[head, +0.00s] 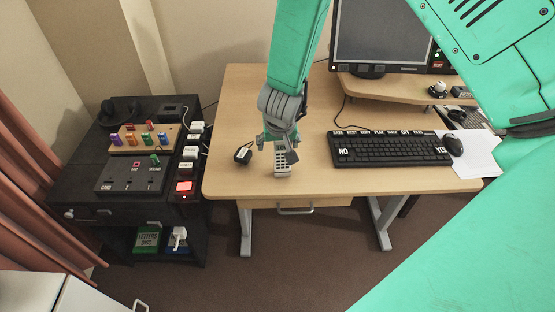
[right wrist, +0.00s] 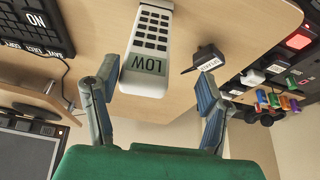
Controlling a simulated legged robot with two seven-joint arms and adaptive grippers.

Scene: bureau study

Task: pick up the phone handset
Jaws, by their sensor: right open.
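The phone handset (head: 283,164) is a pale, upright-looking bar with a dark keypad, near the front edge of the wooden desk (head: 228,110). In the right wrist view the handset (right wrist: 151,40) shows a grey screen reading LOW at its near end. My right gripper (head: 278,142) is open above the handset and hides part of it in the head view. In the right wrist view the fingers of the gripper (right wrist: 155,105) stand apart, with the handset's screen end between them. I cannot tell whether either finger touches it. My left gripper is not in view.
A small black labelled object (head: 243,154) lies left of the handset; it also shows beside one finger in the right wrist view (right wrist: 208,56). A black keyboard (head: 390,150) and mouse (head: 453,145) lie to the right. A black cabinet (head: 75,190) with switches and coloured knobs stands left.

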